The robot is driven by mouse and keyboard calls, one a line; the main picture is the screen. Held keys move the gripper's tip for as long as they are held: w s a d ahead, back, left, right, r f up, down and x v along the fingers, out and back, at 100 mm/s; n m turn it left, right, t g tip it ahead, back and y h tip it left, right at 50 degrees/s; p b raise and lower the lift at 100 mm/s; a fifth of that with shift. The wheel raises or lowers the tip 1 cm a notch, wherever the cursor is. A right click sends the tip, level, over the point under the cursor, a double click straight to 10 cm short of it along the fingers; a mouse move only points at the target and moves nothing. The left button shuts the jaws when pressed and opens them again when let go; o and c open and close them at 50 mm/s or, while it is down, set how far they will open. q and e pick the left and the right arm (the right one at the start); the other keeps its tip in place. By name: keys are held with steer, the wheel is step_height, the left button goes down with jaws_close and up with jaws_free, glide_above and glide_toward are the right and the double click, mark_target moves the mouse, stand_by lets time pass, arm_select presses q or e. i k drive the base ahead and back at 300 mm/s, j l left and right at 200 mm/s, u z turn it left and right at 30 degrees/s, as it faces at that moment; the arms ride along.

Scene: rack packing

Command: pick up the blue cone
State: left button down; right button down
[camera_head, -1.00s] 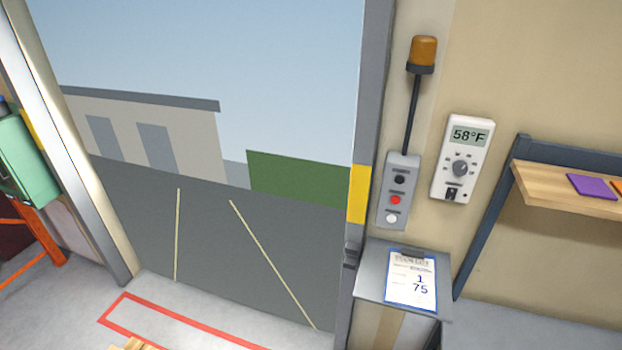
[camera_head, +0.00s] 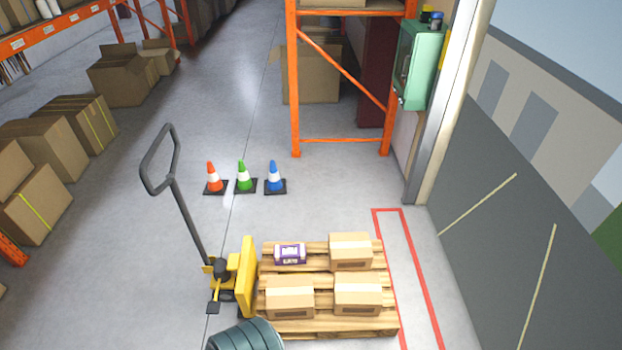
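The blue cone (camera_head: 274,176) stands upright on the floor in the head view, with a white band and a dark square base. It is the rightmost of three cones in a row. The green cone (camera_head: 244,175) stands just left of it, and the orange-red cone (camera_head: 213,177) is at the left end. Neither of my grippers is in view.
A wooden pallet (camera_head: 330,325) with several cardboard boxes and a yellow pallet jack (camera_head: 246,275) stand in front of the cones. A ribbed teal-grey object (camera_head: 245,336) shows at the bottom edge. An orange rack (camera_head: 295,90) rises behind. Floor left of the cones is clear.

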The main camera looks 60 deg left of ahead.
mark_target(274, 185)
steer(key=u, duration=2.2)
steer(key=i+j+u, duration=0.25)
steer(key=j+u, duration=0.25)
steer(key=i+j+u, duration=0.45)
steer(key=j, duration=0.2)
steer(key=i+j+u, duration=0.3)
steer(key=u, duration=0.2)
steer(key=i+j+u, duration=0.35)
steer(key=u, duration=0.15)
steer(key=i+z, duration=0.4)
steer(key=i, duration=0.35)
steer(key=i+j+z, duration=0.2)
steer(key=i+z, duration=0.25)
steer(key=i, duration=0.25)
steer(key=i+l+z, duration=0.2)
steer(key=i+z, duration=0.75)
steer(key=i+j+z, duration=0.25)
steer(key=i+z, duration=0.2)
steer(key=i, duration=0.2)
steer(key=i+j+z, duration=0.45)
steer(key=i+l, duration=0.05)
